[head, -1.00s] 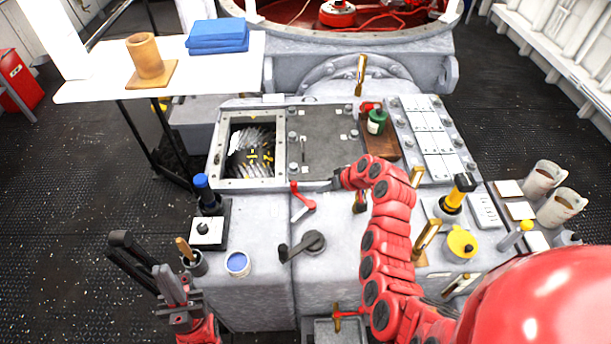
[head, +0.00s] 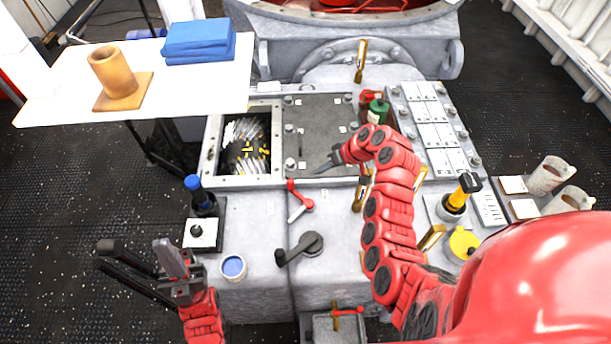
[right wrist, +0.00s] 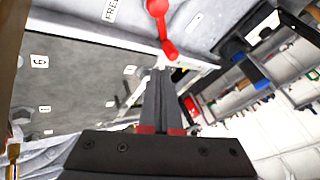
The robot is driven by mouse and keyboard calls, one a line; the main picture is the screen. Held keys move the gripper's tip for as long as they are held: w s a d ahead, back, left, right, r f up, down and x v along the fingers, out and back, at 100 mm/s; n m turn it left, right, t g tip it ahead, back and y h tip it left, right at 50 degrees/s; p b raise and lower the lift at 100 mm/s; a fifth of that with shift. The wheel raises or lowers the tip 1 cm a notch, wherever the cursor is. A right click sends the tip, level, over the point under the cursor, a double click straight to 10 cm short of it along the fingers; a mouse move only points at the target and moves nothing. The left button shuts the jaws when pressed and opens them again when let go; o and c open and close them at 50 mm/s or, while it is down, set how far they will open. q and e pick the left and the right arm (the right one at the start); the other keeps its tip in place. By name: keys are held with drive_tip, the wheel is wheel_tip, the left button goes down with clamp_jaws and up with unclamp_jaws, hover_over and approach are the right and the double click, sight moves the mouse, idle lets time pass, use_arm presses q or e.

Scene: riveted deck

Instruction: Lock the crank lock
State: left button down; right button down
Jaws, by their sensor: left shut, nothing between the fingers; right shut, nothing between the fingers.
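A small crank with red ends and a pale arm (head: 300,201) stands on the grey housing, just below the dark hatch plate. In the right wrist view its red part (right wrist: 160,25) shows at the top, near a label reading "FREE". I cannot tell which of the two cranks is the crank lock. A larger dark grey crank (head: 301,248) sits nearer me. My right gripper (head: 316,173) is shut and empty above the plate's lower edge, beyond the red crank and apart from it. Its closed fingers (right wrist: 160,78) show in the wrist view. My left gripper (head: 168,250) is shut and empty at lower left.
An open hatch (head: 246,145) lies left of the dark plate (head: 322,130). A white table (head: 220,105) is at left.

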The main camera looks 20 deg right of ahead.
drive_tip(key=p+x, duration=0.2)
drive_tip(key=x, duration=0.5)
drive_tip(key=shift+a+f+p, duration=0.15)
drive_tip(key=shift+f+p, duration=0.1)
drive_tip(key=shift+p, duration=0.15)
drive_tip(key=shift+w+a+f, duration=0.2)
drive_tip(key=shift+w+f, duration=0.05)
drive_tip(key=shift+x, duration=0.75)
drive_tip(key=shift+f, duration=0.1)
drive_tip(key=shift+b, duration=0.35)
